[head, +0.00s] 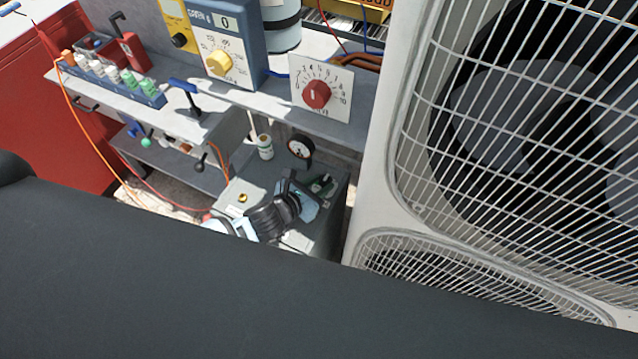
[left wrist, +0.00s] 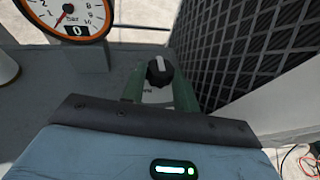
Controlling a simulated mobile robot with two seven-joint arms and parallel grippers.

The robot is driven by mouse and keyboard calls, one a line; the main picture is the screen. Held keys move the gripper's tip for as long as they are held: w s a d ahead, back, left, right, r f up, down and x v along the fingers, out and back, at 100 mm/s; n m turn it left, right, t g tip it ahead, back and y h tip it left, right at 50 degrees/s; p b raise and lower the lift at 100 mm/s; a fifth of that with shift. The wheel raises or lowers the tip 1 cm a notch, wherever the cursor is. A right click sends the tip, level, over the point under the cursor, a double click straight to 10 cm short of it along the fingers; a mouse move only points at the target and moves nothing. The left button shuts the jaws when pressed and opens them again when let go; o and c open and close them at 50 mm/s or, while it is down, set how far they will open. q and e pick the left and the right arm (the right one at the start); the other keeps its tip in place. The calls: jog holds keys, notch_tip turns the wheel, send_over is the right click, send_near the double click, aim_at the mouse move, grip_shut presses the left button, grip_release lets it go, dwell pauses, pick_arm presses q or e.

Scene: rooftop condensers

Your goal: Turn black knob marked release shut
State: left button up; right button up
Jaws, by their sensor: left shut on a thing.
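The black knob (left wrist: 159,71) with a pale pointer line shows in the left wrist view, on a light plate whose lettering is too small to read. My left gripper (left wrist: 160,83) has its green fingers on either side of the knob and is shut on it. The pointer line runs nearly straight up in that view, leaning slightly left. In the head view my left gripper (head: 323,185) reaches down to the top of the grey box (head: 238,185); the knob is hard to make out there, between the fingers. My right gripper is not in view.
A round gauge (head: 300,147) stands just behind the gripper; it also shows in the left wrist view (left wrist: 72,18). A white bottle (head: 265,147) is left of it. A large condenser (head: 377,190) with wire grilles stands close on the right. A shelf with a red dial (head: 317,94) overhangs behind.

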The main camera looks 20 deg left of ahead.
pick_arm(q)
jog(key=shift+d, duration=0.1)
jog(key=o, duration=0.9)
jog(key=shift+o, duration=0.4)
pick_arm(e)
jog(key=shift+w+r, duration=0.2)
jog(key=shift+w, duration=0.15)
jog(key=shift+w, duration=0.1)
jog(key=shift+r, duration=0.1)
